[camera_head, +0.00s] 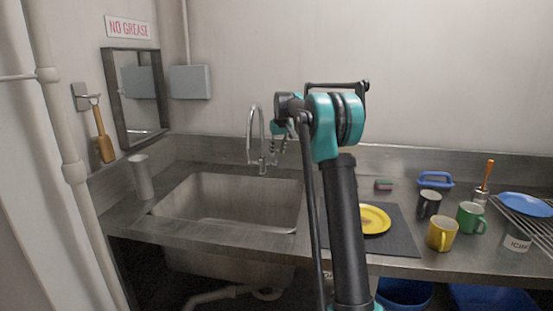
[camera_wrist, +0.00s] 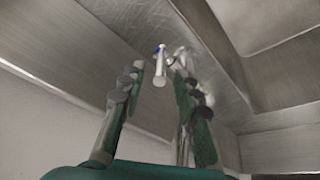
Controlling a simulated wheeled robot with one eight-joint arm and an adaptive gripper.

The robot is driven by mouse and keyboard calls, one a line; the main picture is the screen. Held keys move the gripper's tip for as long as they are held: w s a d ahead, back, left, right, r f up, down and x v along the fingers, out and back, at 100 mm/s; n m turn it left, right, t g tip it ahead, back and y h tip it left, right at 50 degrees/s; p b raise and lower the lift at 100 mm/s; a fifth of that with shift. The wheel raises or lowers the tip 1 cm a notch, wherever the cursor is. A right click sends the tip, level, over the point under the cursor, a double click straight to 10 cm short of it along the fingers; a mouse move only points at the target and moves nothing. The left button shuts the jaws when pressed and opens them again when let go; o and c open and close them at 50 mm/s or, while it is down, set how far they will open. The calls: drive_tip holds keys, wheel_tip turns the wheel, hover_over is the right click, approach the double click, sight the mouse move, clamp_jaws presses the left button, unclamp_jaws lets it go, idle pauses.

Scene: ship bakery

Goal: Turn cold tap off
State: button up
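The chrome faucet (camera_head: 250,134) with its curved spout stands at the back edge of the sink in the head view. In the wrist view a short pale tap handle (camera_wrist: 160,72) with a blue mark at its far end shows between my fingertips. I take it for the cold tap. My gripper (camera_wrist: 159,66) is open, with one finger on each side of the handle. I cannot tell whether either finger touches it. In the head view my gripper (camera_head: 279,143) is beside the faucet on its right, small and partly covered by my arm.
The steel sink (camera_head: 165,205) is below the faucet. To the right are a dark mat (camera_head: 400,238) with a yellow plate (camera_head: 374,219), mugs in black (camera_head: 429,204), yellow (camera_head: 442,233) and green (camera_head: 470,217), and a wire rack (camera_head: 530,222).

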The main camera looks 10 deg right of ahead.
sight(276, 162)
drive_tip(key=shift+x, duration=2.6)
drive_tip(key=shift+c, duration=0.6)
clamp_jaws()
